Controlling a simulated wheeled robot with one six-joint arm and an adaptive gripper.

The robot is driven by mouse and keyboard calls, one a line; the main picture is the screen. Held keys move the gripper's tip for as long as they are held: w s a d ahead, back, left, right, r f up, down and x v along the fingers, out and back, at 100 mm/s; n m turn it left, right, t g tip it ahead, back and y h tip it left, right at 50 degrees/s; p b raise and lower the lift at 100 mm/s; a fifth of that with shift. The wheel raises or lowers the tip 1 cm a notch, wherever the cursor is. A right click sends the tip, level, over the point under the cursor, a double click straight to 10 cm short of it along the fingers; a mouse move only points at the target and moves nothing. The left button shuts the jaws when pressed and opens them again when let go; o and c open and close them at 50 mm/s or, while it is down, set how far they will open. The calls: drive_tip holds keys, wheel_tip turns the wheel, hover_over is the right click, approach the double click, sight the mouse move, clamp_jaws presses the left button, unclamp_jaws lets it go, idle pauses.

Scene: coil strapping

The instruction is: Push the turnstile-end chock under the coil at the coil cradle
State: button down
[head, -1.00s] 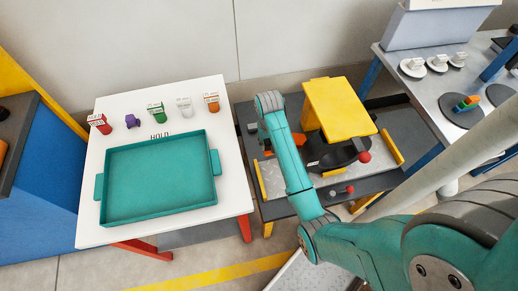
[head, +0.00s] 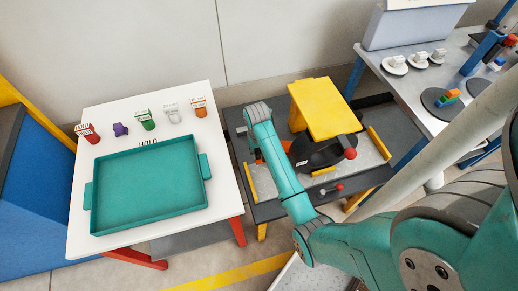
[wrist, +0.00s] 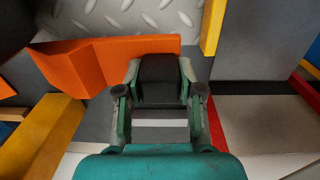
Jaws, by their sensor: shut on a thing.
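The black coil (head: 326,152) lies at the coil cradle, partly under a yellow panel (head: 325,107). An orange chock (wrist: 82,66) shows in the wrist view, beside a diamond-plate surface (wrist: 140,17). In the head view, only small orange parts (head: 287,145) show beside my arm, left of the coil. My gripper (wrist: 161,88) is shut on the chock; its fingers and a dark part between them hide the contact. In the head view my forearm and wrist hide the fingertips. I cannot tell whether the chock touches the coil.
A red-knobbed lever (head: 338,187) is at the cradle's front edge, and another red knob (head: 350,153) is by the coil. Yellow bars (head: 379,143) edge the cradle. A white table with a teal tray (head: 150,232) stands left; a grey bench (head: 405,90) stands right.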

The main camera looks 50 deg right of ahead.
drive_tip(key=shift+f, duration=1.8)
drive_tip(key=shift+s+a+f, duration=0.1)
drive_tip(key=shift+s+a, duration=0.6)
drive_tip(key=shift+s, duration=0.4)
drive_tip(key=shift+s+a, duration=0.7)
drive_tip(key=shift+s, duration=0.35)
drive_tip(key=shift+s+a+f, duration=0.1)
drive_tip(key=shift+s+a, duration=0.6)
drive_tip(key=shift+s, duration=0.4)
drive_tip(key=shift+f, duration=0.2)
drive_tip(key=shift+s+d, duration=0.4)
drive_tip(key=shift+d, duration=0.2)
drive_tip(key=shift+s+d, duration=0.4)
drive_tip(key=shift+d, duration=0.2)
drive_tip(key=c, duration=0.7)
unclamp_jaws()
drive_tip(key=shift+o, duration=0.2)
drive_tip(key=shift+r, duration=0.1)
